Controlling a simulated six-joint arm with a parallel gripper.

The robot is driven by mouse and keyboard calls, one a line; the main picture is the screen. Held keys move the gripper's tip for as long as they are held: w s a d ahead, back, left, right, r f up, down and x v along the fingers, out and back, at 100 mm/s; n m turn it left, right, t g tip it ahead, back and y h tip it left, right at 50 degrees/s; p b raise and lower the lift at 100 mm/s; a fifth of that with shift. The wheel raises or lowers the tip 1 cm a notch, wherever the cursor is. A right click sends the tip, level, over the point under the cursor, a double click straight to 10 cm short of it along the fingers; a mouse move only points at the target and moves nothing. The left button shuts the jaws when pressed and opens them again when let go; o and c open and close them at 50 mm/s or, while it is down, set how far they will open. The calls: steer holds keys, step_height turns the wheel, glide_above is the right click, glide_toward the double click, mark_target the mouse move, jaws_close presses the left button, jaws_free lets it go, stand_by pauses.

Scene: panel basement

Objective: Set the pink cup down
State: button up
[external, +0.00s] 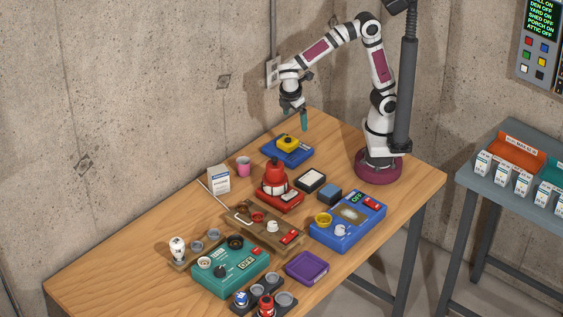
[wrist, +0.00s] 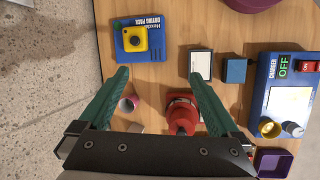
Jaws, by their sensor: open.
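The pink cup (external: 243,167) stands upright on the wooden table, beside a white carton and behind the red device. In the wrist view the cup (wrist: 129,104) shows close to the inner side of the left finger, partly overlapped by it. My gripper (external: 296,118) is raised above the far end of the table, above and near the blue drying rack. Its teal fingers are spread wide in the wrist view (wrist: 158,74), with nothing held between them. The gripper is apart from the cup.
The blue drying rack (external: 288,150) holds a yellow block. The red device (external: 275,188), a white carton (external: 219,179), a wooden tray (external: 286,243), a blue charger (external: 347,222), a teal box (external: 230,268) and a purple tray (external: 307,268) crowd the table. The left side is bare.

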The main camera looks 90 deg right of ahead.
steer(key=w+a+f+n+h, duration=0.2)
steer(key=w+f+n, duration=0.25)
steer(key=w, duration=0.25)
steer(key=n+t+h, duration=0.3)
steer(key=n, duration=0.5)
glide_toward(245, 162)
steer(key=shift+n, duration=0.35)
steer(key=x, duration=1)
steer(key=shift+f, duration=0.1)
steer(key=c, duration=1.5)
